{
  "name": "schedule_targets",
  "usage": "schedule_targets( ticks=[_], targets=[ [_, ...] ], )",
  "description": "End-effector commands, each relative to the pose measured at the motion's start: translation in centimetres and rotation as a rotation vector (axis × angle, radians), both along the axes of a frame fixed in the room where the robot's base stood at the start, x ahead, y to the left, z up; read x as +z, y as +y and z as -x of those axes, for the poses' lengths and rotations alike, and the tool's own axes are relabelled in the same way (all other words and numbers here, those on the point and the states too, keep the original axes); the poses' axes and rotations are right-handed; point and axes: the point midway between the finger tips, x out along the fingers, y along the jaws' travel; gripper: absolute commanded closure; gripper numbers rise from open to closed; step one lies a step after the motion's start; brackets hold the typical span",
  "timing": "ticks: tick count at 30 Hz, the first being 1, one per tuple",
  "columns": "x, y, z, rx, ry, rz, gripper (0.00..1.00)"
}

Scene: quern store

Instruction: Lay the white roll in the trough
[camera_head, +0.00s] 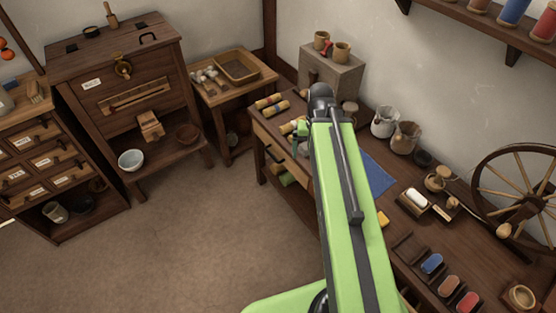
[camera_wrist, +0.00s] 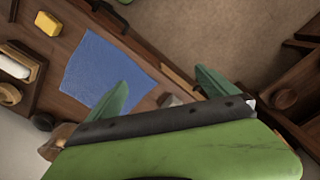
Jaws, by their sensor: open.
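The white roll (camera_head: 416,198) lies in a dark tray (camera_head: 408,209) on the workbench, right of my arm; it also shows at the left edge of the wrist view (camera_wrist: 14,67). Further forward on the bench, an empty dark slot (camera_head: 409,246) lies beside slots holding blue and reddish rolls; I cannot tell whether this is the trough. My gripper (camera_wrist: 165,90) is open, with its green fingers spread over the bench's front edge, away from the white roll. A small pale object shows between the fingers, and I cannot tell whether it is touched.
A blue cloth (camera_wrist: 105,72) lies flat between my gripper and the white roll, with a yellow block (camera_wrist: 47,23) near it. Pouches (camera_head: 384,122), a spoked wheel (camera_head: 520,185) and striped rolls (camera_head: 270,103) also stand or lie on the bench. The floor (camera_head: 190,230) at left is clear.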

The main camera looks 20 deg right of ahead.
Motion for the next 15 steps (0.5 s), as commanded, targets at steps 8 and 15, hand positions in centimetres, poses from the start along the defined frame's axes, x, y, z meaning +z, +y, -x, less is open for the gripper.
schedule_targets(
  ticks=[8,15],
  targets=[
    [0.0,13.9,-0.4,0.335,0.000,0.001,0.03],
    [0.0,14.5,-0.4,0.351,0.000,0.001,0.03]
  ],
)
